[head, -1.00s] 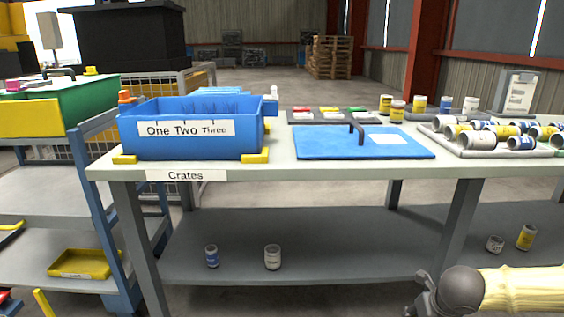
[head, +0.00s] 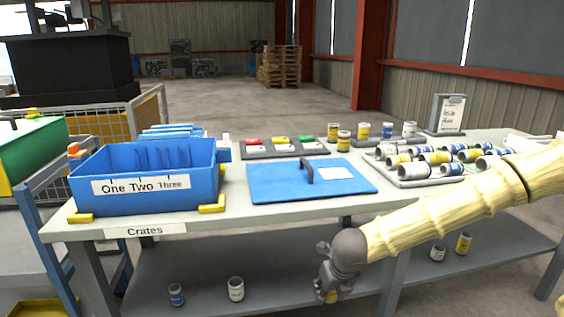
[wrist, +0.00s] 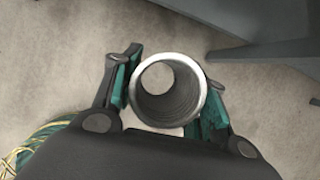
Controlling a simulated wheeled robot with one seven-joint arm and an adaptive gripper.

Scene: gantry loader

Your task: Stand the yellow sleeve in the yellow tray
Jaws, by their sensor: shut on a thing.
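My gripper (head: 330,288) hangs in front of the crates table, below its top. It is shut on a sleeve, whose yellow lower part (head: 331,297) shows just under the fingers. In the wrist view the sleeve (wrist: 185,105) is seen end-on, with a pale rim and a grey hollow inside, between the two green-padded fingers of my gripper (wrist: 168,95). A yellow tray (head: 35,309) shows only in part at the bottom left edge, low on the blue-framed cart; its inside is mostly cut off.
The table carries a blue crate (head: 145,205), a blue lidded panel (head: 270,185) and a tray of lying sleeves (head: 405,183). Several sleeves stand behind it. A grey table leg (head: 393,285) is beside my gripper. Bare floor shows under the wrist.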

